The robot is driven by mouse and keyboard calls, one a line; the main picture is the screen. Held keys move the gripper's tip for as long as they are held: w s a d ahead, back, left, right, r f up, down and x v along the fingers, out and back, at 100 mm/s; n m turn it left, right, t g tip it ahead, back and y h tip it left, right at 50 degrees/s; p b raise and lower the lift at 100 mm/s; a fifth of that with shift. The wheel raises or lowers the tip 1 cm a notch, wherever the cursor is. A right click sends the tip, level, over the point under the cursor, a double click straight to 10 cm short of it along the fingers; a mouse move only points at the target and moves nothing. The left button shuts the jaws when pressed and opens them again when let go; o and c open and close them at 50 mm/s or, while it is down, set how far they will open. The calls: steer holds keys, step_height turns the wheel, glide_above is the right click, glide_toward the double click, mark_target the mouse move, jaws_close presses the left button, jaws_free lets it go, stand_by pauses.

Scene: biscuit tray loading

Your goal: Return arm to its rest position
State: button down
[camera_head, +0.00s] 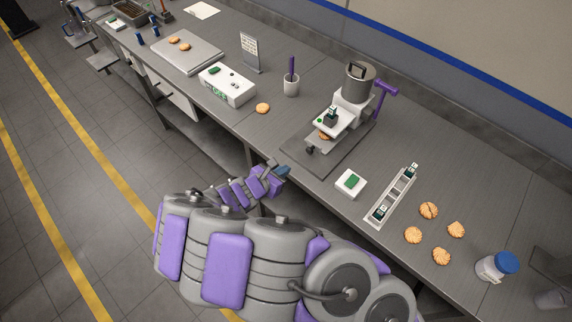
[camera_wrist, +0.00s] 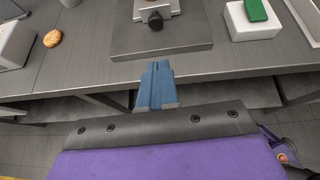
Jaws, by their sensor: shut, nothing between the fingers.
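My arm, grey with purple pads, reaches across the lower middle of the head view. My gripper (camera_head: 283,171) has blue fingers and is at the front edge of the grey workbench (camera_head: 230,123), just short of the machine's base plate. In the wrist view my gripper (camera_wrist: 158,72) shows its blue fingers closed together, with nothing held. They point toward the dark base plate (camera_wrist: 165,40) and appear apart from it.
On the bench stand a grey machine with a purple handle (camera_head: 386,88), a white block with a green top (camera_head: 351,183), a narrow rack (camera_head: 378,219), several biscuits (camera_head: 413,235), a blue-lidded jar (camera_head: 490,268), a white control box (camera_head: 227,86) and a cup (camera_head: 291,88).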

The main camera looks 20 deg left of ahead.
steer(key=w+d+r+m+g+h+b, duration=0.15)
steer(key=w+d+r+m+h, duration=0.25)
steer(key=d+r+m, duration=0.65)
steer(key=s+d+r+m+g+h, duration=0.1)
steer(key=s+d+r+m+g, duration=0.2)
steer(key=d, duration=0.6)
steer(key=s+d+r+m+g+h, duration=0.1)
steer(key=s+d+r+m+g, duration=0.2)
steer(key=d, duration=0.6)
steer(key=s+d+r+m+g+y+b, duration=0.2)
steer(key=s+d+m+g+y, duration=0.25)
steer(key=s+d+m, duration=0.55)
steer(key=s+a+m+y+b, duration=0.1)
steer(key=s+a+m+y, duration=0.1)
steer(key=s, duration=0.5)
steer(key=s+a+m+g+y+b, duration=0.1)
steer(key=s+a+m+y, duration=0.2)
steer(key=s, duration=0.5)
steer(key=shift+s+a+r+y, duration=0.25)
steer(key=shift+a+y, duration=0.1)
steer(key=shift+a, duration=0.55)
